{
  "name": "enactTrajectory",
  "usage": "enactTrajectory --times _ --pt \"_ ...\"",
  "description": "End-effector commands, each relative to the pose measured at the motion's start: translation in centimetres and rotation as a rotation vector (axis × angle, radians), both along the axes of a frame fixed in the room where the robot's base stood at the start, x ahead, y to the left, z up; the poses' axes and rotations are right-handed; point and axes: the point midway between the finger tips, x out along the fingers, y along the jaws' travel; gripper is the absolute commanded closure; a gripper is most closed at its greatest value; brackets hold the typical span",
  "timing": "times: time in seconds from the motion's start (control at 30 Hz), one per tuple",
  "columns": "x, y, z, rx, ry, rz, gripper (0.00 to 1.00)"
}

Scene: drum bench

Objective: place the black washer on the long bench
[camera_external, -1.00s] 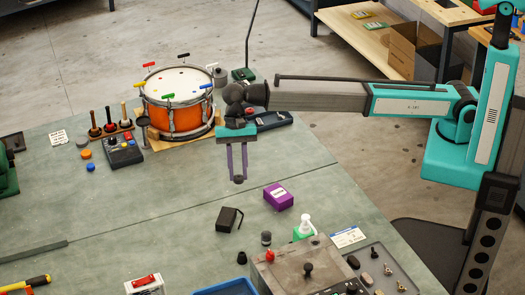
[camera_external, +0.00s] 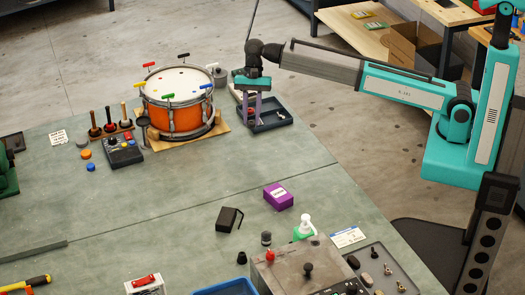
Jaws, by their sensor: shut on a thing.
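My gripper (camera_external: 251,122) hangs below its teal palm at the near left part of a dark tray (camera_external: 284,107), right of the drum. Its purple fingers are shut on a small dark thing, probably the black washer. The held thing is hard to make out against the dark tray, and I cannot tell whether it touches the tray. The large grey-green bench top (camera_external: 150,200) fills the left and middle of the view. A wooden-topped bench (camera_external: 350,40) stands at the back right; I cannot tell which one is the long bench.
The orange drum (camera_external: 172,118) with coloured handles stands left of my gripper, on a wooden board. A purple box (camera_external: 279,196), a black block (camera_external: 229,219) and a grey machine box (camera_external: 300,268) stand nearer the front. The bench middle is clear.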

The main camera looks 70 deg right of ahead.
Motion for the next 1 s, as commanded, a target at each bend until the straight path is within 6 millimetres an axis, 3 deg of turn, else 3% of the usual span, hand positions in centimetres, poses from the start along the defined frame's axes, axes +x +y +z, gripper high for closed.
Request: enactTrajectory --times 0.03,0.3,0.6,0.77,1.0 --pt "-0.2 -1.8 -0.1 0.0 0.0 -0.01 0.99" --pt "-1.8 -9.8 -0.3 0.0 0.0 -0.011 0.99" --pt "-5.2 -17.1 -0.5 -0.001 0.0 0.044 0.99" --pt "-7.6 -18.9 -0.6 0.0 0.0 0.126 0.99" --pt "-10.4 -19.0 -0.6 0.0 0.0 0.296 0.99"
